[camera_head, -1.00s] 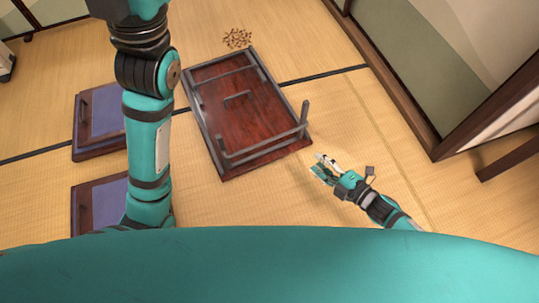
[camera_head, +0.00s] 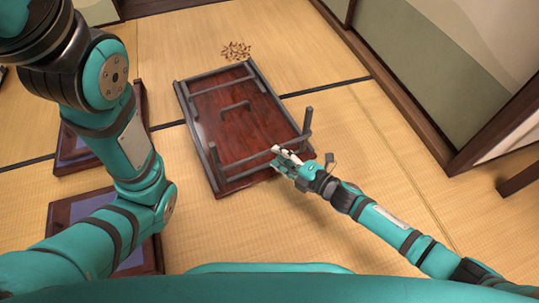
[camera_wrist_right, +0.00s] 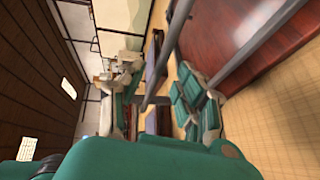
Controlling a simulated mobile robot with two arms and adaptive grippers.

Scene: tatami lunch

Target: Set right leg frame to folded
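A dark red-brown low table (camera_head: 235,125) lies upside down on the tatami, its underside up. A grey leg frame (camera_head: 262,155) stands raised at its near end, with a post at each side and a crossbar. The other leg frame (camera_head: 222,85) lies low at the far end. My right gripper (camera_head: 284,158) is at the raised frame's crossbar, near its right post. In the right wrist view, the grey bar (camera_wrist_right: 152,101) runs between the spread fingers (camera_wrist_right: 160,110); contact is unclear. My left arm shows at the left, but its gripper is not visible.
Floor cushions on dark wooden bases (camera_head: 75,145) lie left of the table, partly behind my left arm. A small brown scatter (camera_head: 236,51) lies beyond the far end.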

